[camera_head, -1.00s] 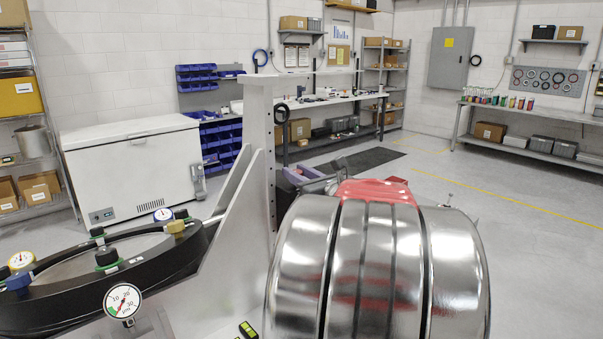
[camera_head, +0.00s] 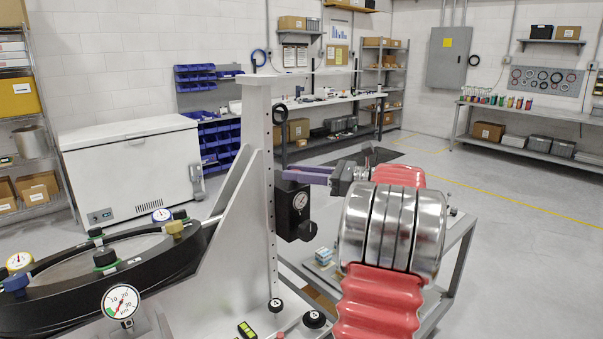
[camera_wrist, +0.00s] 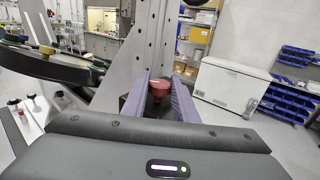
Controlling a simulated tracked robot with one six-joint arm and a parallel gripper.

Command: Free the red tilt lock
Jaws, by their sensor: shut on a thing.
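The red tilt lock (camera_wrist: 160,89) is a small round red knob in the wrist view, beside the grey upright post. My gripper (camera_wrist: 159,82) has its purple fingers on either side of the knob and is shut on it. In the head view my gripper (camera_head: 286,176) reaches left to the upright post (camera_head: 257,150), just above a black box with a dial (camera_head: 294,206). The knob cannot be made out in the head view.
The fixture's black ring (camera_head: 180,256) with coloured knobs and dials lies left of the post. A low grey table (camera_head: 458,245) stands behind my arm, with a small blue-and-white box (camera_head: 323,256) near its left end. A white chest freezer (camera_head: 135,175) stands behind.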

